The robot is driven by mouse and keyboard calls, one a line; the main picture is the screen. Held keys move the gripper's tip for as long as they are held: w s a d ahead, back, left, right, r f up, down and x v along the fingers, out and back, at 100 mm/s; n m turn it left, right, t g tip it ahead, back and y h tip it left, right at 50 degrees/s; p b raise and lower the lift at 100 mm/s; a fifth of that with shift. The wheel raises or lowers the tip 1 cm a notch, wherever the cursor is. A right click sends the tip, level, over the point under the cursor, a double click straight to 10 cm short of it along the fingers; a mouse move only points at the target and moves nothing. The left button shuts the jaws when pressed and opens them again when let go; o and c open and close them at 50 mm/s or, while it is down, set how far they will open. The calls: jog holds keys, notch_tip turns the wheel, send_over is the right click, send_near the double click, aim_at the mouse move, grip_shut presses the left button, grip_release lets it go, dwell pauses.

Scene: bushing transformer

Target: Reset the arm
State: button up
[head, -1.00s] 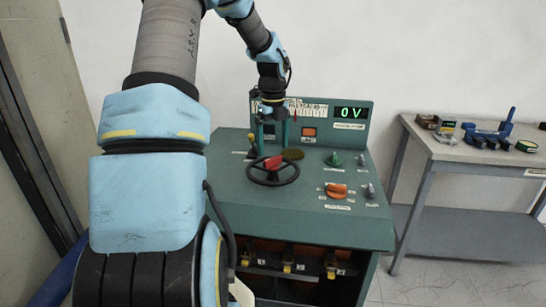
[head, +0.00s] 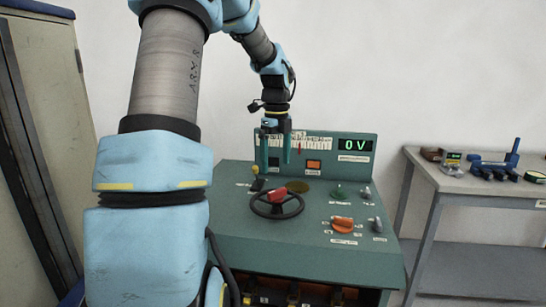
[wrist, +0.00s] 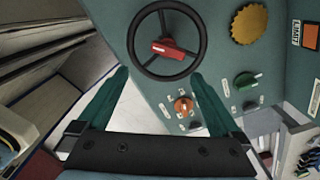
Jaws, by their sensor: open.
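My arm reaches from the left of the head view over the green control console (head: 235,225). My gripper (head: 276,160) is open and empty, with its two dark green fingers pointing down above the console's back part. A black handwheel (head: 278,214) with a red piece (head: 292,187) at it sits on the console top, in front of and below the fingers. In the wrist view the open gripper (wrist: 160,85) shows with the handwheel (wrist: 139,37) beyond its fingertips. The fingers appear apart from the wheel.
The console's back panel has a display (head: 354,145) reading 0 V. An orange knob (head: 343,222), a green knob (head: 338,192) and grey knobs are on the console's right. A grey table (head: 445,182) with several tools stands at the right. A cabinet (head: 55,110) stands at the left.

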jog(key=s+a+f+n, duration=0.2)
jog(key=s+a+n, duration=0.1)
jog(key=s+n, duration=0.4)
jog(key=s+a+f+n+t, duration=0.1)
jog(key=s+a+f+n, duration=0.1)
jog(key=s+n, duration=0.5)
jog(key=s+a+f+n, duration=0.3)
jog(key=s+n, duration=0.3)
jog(key=n, duration=0.5)
jog(key=shift+s+a+f+n, duration=0.2)
jog(key=shift+s+a+n, duration=0.1)
jog(key=shift+s, duration=0.1)
